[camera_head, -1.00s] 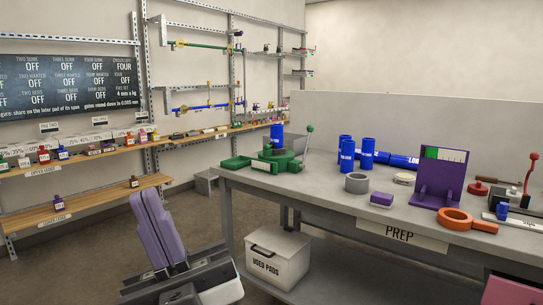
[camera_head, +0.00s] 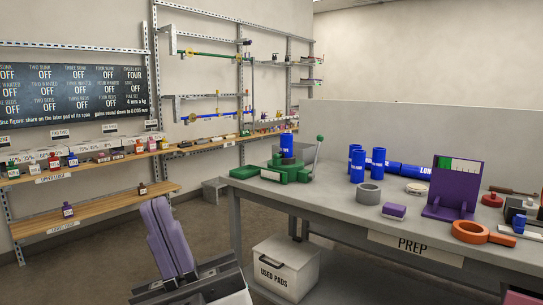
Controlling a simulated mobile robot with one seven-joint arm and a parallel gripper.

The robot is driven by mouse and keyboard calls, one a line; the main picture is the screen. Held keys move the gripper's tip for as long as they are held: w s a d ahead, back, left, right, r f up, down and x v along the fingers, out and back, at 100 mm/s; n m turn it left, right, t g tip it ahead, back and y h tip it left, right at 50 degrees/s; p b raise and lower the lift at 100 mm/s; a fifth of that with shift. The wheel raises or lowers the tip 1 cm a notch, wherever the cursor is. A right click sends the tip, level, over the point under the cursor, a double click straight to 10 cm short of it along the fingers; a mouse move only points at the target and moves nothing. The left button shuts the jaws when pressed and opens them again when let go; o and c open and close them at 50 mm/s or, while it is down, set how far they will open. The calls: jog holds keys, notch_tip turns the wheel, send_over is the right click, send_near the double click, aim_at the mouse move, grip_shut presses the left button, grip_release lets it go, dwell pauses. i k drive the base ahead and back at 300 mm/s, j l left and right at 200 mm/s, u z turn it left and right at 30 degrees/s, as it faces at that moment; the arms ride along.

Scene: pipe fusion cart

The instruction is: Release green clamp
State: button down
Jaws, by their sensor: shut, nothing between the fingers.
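The green clamp (camera_head: 293,170) stands at the left end of the grey bench. A blue pipe piece (camera_head: 287,145) stands upright in it. Its lever (camera_head: 318,150) rises at the right side, leaning slightly right, with a green knob on top. Whether the clamp is tight on the pipe cannot be told. My gripper (camera_head: 155,205) is at the lower left, its two lavender fingers shut together and empty, pointing up. In the picture it is left of and below the clamp, apart from it and in front of the bench.
The bench (camera_head: 330,195) also bears upright blue pipes (camera_head: 357,165), a grey ring (camera_head: 369,194), a purple block (camera_head: 394,211), a purple stand (camera_head: 440,205) and an orange ring clamp (camera_head: 470,232). A white used-pads box (camera_head: 287,270) sits below. Wall shelves (camera_head: 95,212) are at left.

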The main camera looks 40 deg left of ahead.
aim_at(276, 156)
jog(key=i+j, duration=0.1)
jog(key=j, duration=0.6)
jog(key=i+j, duration=0.1)
jog(key=j, duration=0.6)
jog(key=i+j, duration=0.15)
jog(key=j, duration=0.55)
jog(key=i+j, duration=0.1)
jog(key=j, duration=0.6)
jog(key=i+j, duration=0.1)
jog(key=j, duration=0.65)
jog(key=i+j, duration=0.1)
jog(key=j, duration=0.6)
jog(key=i+j, duration=0.15)
jog(key=j, duration=0.55)
jog(key=i+j, duration=0.1)
jog(key=j, duration=0.6)
